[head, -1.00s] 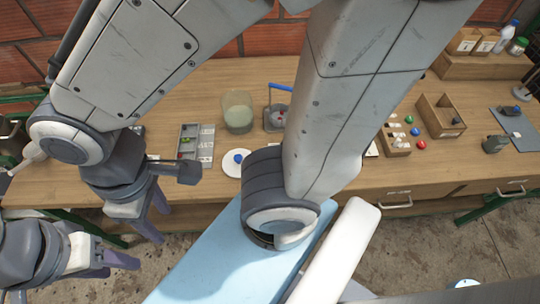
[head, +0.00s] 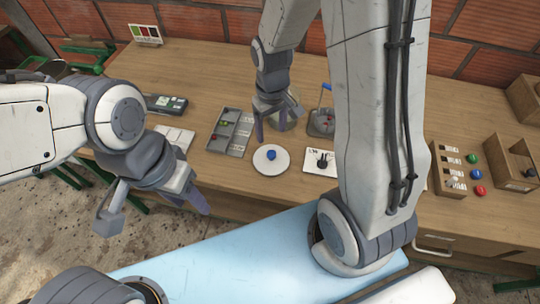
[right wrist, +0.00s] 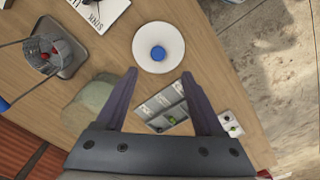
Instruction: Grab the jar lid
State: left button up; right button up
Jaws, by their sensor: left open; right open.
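The jar lid, a white disc with a blue knob (head: 271,158), lies flat on the wooden table; it also shows in the right wrist view (right wrist: 158,45). My right gripper (head: 279,125) is open and empty above the table, behind the lid in the head view. In the right wrist view, the lid lies beyond and apart from its two fingertips (right wrist: 159,74). A greenish translucent jar (right wrist: 90,100) stands beside this gripper, partly hidden behind it in the head view (head: 291,116). My left gripper (head: 152,208) is open and empty, off the table's front edge at the left.
A grey divided tray (head: 231,132) is left of the lid. A wire-handled holder (head: 321,122) and a white card (head: 320,162) are right of it. Wooden boxes (head: 460,170) stand further right. My own arm link hides part of the table.

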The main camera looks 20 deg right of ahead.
send_over(271, 153)
jog(key=f, duration=0.5)
jog(key=shift+s+d+f, duration=0.1)
jog(key=shift+s+d, duration=0.05)
jog(key=shift+d, duration=0.05)
jog(key=shift+a+f+p, duration=0.15)
jog(key=shift+f+p, duration=0.3)
jog(key=shift+f, duration=2.45)
grip_shut()
